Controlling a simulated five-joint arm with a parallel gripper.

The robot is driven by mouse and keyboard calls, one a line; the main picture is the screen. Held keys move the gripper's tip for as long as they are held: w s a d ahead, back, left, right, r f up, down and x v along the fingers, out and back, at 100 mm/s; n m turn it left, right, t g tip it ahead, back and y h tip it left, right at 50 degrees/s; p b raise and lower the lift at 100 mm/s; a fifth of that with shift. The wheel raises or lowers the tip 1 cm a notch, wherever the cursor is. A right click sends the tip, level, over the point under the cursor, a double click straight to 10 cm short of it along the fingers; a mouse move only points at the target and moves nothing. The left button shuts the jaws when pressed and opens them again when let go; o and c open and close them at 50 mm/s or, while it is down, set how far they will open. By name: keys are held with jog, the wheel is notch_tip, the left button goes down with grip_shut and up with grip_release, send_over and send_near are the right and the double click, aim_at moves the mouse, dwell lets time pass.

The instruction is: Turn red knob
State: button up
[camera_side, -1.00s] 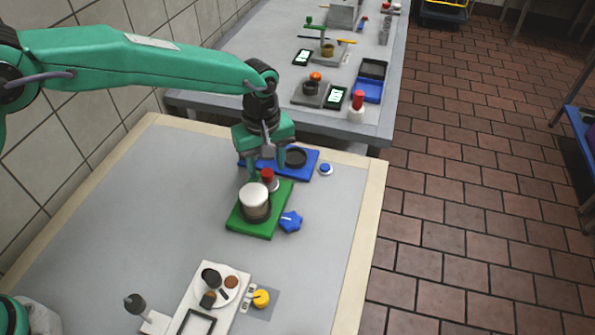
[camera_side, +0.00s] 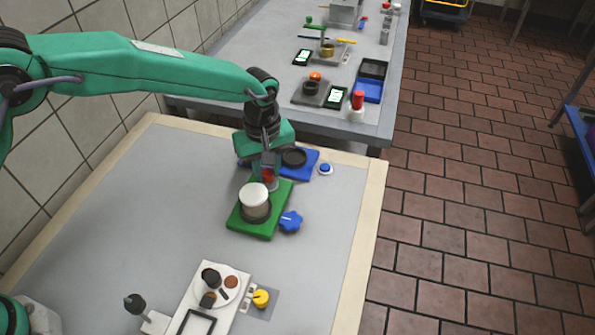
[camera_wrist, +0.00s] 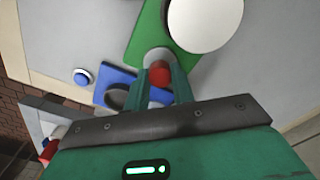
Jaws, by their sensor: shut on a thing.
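The red knob (camera_side: 268,173) stands at the back end of the green base plate (camera_side: 247,221), behind a white-topped cylinder (camera_side: 253,196). My gripper (camera_side: 267,168) points down over it and is shut on it. In the wrist view the red knob (camera_wrist: 160,74) sits between the two green fingers (camera_wrist: 163,85), on a pale round base. The fingers hide part of the knob in the side view. How far the knob is turned cannot be seen.
A blue plate (camera_side: 308,163) with a dark ring lies just behind. A blue button (camera_side: 325,169) and a blue star-shaped knob (camera_side: 291,221) are to the right. A white board (camera_side: 222,281) with small parts and a yellow knob (camera_side: 261,298) is in front. The left tabletop is clear.

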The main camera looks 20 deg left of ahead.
jog(key=m, duration=1.2)
dwell(0.5)
jog(key=shift+r+m, duration=0.1)
jog(key=shift+m, duration=0.2)
jog(key=o, duration=1)
jog(key=shift+a, duration=0.1)
jog(key=shift+n, duration=0.5)
